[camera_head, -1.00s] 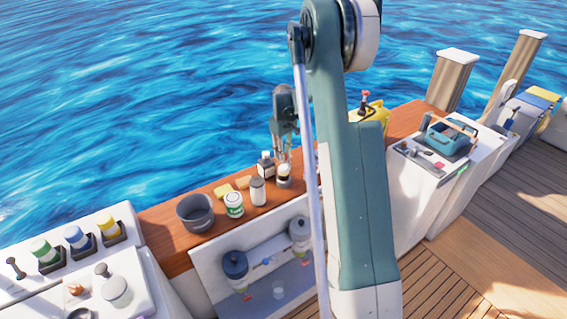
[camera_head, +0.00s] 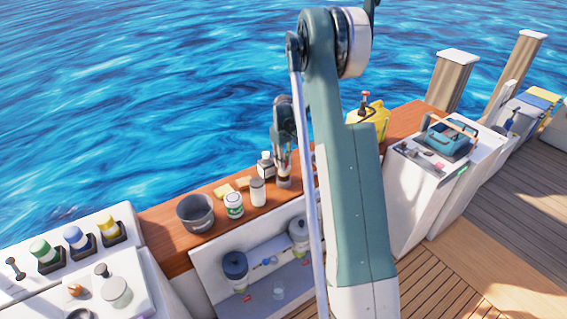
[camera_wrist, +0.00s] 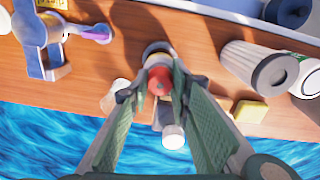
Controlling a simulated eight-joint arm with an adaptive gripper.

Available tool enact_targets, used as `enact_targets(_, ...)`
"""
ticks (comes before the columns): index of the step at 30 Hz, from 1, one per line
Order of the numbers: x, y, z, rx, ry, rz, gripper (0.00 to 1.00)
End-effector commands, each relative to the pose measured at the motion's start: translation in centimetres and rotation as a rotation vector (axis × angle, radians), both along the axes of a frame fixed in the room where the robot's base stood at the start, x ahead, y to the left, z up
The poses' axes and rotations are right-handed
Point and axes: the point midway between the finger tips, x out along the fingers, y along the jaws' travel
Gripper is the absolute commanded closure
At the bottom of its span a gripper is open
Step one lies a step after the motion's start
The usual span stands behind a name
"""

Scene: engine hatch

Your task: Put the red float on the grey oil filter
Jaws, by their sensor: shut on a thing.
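My gripper (camera_wrist: 159,88) points down at the wooden ledge, its fingers on both sides of a red round piece (camera_wrist: 160,72) that looks like the red float. The jaws are shut on it. Below it shows a short pale and dark cylinder, partly hidden; I cannot tell whether the two are one piece. In the head view my gripper (camera_head: 283,172) is over the ledge, and its fingers hide most of what they hold. Two grey canisters like oil filters, one at left (camera_head: 235,265) and one at right (camera_head: 299,232), are in the open hatch below; I cannot tell which is meant.
On the ledge (camera_head: 170,232) stand a grey pot (camera_head: 195,213), a green-banded white jar (camera_head: 234,205), a pale lidded jar (camera_head: 258,192) and a dark bottle (camera_head: 265,166), close to my gripper. A yellow can (camera_head: 370,122) stands to the right.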

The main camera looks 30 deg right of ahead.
Motion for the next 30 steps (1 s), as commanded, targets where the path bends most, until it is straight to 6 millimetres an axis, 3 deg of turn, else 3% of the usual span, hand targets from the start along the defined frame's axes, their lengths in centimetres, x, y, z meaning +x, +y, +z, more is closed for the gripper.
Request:
enact_targets(11,0.0,0.0,-0.4,0.0,0.0,0.0,0.86)
enact_targets(12,-0.01,0.01,-0.3,0.0,0.0,0.0,0.74)
enact_targets(15,-0.01,0.0,-0.27,0.0,0.0,0.0,0.64)
enact_targets(30,-0.01,0.0,0.21,0.0,0.0,0.0,0.64)
